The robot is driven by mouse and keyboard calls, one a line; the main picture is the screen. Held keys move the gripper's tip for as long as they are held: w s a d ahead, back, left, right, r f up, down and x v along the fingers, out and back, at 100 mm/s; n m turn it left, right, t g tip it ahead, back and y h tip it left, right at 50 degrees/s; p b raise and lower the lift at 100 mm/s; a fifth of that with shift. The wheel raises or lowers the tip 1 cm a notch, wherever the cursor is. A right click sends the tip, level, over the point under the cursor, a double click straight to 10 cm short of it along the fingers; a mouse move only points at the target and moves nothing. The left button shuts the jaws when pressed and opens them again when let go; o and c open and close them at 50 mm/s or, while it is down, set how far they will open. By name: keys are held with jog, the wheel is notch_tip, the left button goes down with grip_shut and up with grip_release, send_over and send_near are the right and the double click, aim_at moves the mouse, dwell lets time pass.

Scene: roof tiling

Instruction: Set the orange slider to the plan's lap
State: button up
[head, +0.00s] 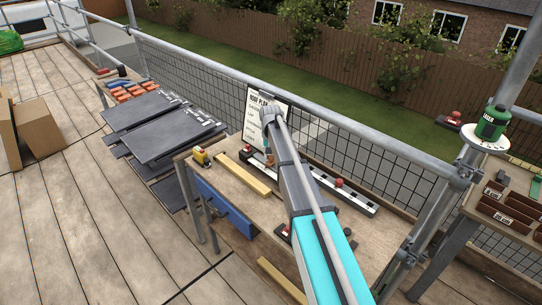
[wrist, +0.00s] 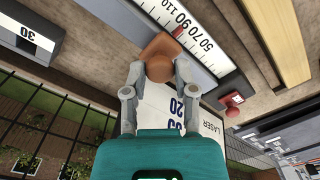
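The orange slider (wrist: 152,48) shows in the wrist view with its round knob between my gripper's two fingers. It sits beside a white scale (wrist: 207,52) marked 50, 70, 90 and 110. A thin red mark shows near the 90. My gripper (wrist: 160,72) has its fingers apart, one on each side of the knob, with a small gap seeming to show at each side. In the head view my arm hides most of the gripper and the slider. The roof plan board (head: 254,116) stands behind the bench, partly covered by my arm; its values are too small to read.
The bench (head: 370,232) holds a yellow device (head: 201,156), a wooden batten (head: 241,174) and a black-and-white bar with a red knob (head: 338,182). Dark slates (head: 160,130) lie left. A green laser (head: 492,122) and a bin (head: 502,215) stand right. A mesh railing runs behind.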

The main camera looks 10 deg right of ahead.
grip_shut()
jog(key=shift+w+a, duration=0.55)
jog(key=shift+w, duration=0.35)
jog(key=o, duration=0.8)
grip_release()
jog(key=shift+s, duration=0.1)
